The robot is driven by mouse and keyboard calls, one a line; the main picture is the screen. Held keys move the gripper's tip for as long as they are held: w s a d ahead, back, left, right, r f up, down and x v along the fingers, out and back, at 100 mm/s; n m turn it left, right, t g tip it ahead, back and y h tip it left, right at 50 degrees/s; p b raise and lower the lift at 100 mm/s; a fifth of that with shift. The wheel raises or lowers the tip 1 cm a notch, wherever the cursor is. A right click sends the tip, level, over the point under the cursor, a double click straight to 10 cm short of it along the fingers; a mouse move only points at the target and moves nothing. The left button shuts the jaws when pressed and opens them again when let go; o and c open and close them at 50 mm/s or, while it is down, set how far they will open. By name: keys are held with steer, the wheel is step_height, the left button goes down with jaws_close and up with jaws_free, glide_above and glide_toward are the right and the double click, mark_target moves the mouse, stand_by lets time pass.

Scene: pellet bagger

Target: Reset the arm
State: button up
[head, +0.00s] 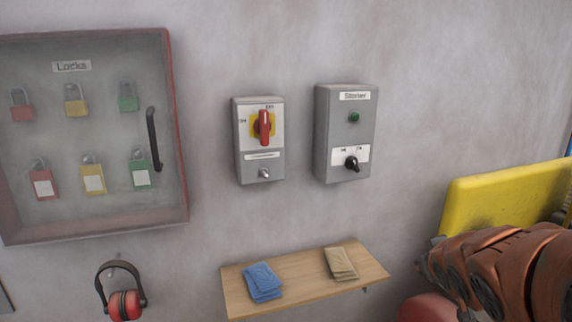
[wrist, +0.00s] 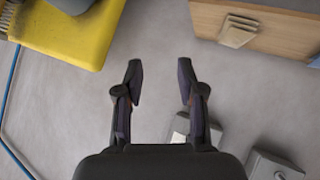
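My arm, in copper-brown links, shows at the right edge of the head view, in front of a yellow panel-like thing (head: 490,199). The fingers of my gripper cannot be made out in that view. In the wrist view my gripper (wrist: 161,84) has its two dark fingers spread apart, with only the grey surface behind them between the tips. It is empty and touches nothing that I can see. The yellow thing also shows at the top left of the wrist view (wrist: 75,38).
A wooden shelf (head: 307,287) carries blue cloths (head: 262,282) and a tan stack (head: 341,263). On the wall are a switch box (head: 247,170), a starter box (head: 345,134), a lock cabinet (head: 105,230) and red earmuffs (head: 124,304). A blue line (wrist: 12,90) runs at the wrist view's left.

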steer(key=s+a+f+g+y, duration=0.1)
steer(key=s+a+f+g, duration=0.2)
steer(key=s, duration=0.7)
steer(key=s+a+f+m+g+y+p, duration=0.1)
steer(key=s+a+f+g, duration=0.2)
steer(key=s, duration=0.7)
steer(key=s+a+f+g+y, duration=0.1)
steer(key=s+a+f+g, duration=0.2)
steer(key=s, duration=0.7)
steer(key=a+g, duration=0.2)
steer(key=a, duration=0.1)
steer(key=shift+s+a+m+g+p, duration=0.15)
steer(key=shift+s+m+g+p, duration=0.1)
steer(key=shift+m+g+p, duration=0.05)
steer(key=shift+d, duration=0.2)
